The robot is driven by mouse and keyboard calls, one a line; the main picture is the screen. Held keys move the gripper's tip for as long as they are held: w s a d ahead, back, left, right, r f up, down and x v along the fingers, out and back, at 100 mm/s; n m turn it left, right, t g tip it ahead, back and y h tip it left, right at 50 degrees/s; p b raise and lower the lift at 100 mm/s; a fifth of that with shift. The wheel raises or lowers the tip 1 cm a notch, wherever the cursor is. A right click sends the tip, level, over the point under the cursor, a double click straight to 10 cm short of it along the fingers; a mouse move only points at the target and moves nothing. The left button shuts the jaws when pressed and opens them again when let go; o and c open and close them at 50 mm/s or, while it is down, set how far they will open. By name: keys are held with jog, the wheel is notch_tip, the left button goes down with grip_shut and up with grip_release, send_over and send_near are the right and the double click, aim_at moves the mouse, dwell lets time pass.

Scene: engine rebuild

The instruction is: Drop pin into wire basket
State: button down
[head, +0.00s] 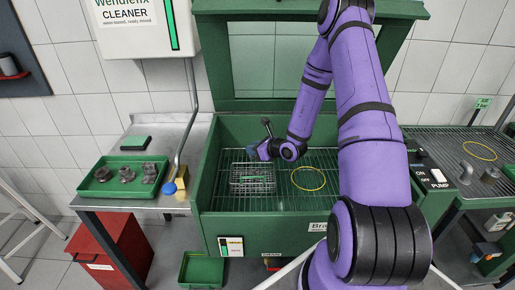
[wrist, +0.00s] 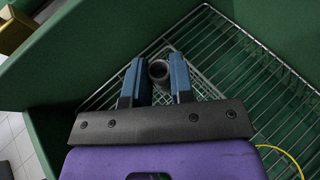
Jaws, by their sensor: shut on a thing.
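The pin (wrist: 158,70) is a short, hollow grey cylinder. It sits upright between the two blue fingers of my gripper (wrist: 155,80) in the wrist view, which are shut on it. In the head view my gripper (head: 253,152) is inside the green washer, over the wire basket (head: 252,188). The pin cannot be made out there. The basket is a small rectangular mesh box on the washer's rack. Its mesh (wrist: 203,88) shows below and behind the fingers in the wrist view. The height of the pin above the basket is hard to judge.
A yellow ring (head: 308,179) lies on the wire rack (head: 335,195) right of the basket. Green washer walls (head: 204,165) surround the rack, with the lid raised. A green tray (head: 124,190) of grey parts stands on the left table. A control box (head: 431,180) is at right.

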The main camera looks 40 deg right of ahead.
notch_tip(320, 180, down, 6)
jog(key=d, duration=0.1)
jog(key=shift+s+d+f, duration=0.15)
jog(key=shift+s+d, duration=0.15)
jog(key=shift+s, duration=0.1)
dwell(0.4)
jog(key=c, duration=0.9)
grip_release()
jog(key=v, duration=1)
jog(key=shift+s, duration=0.4)
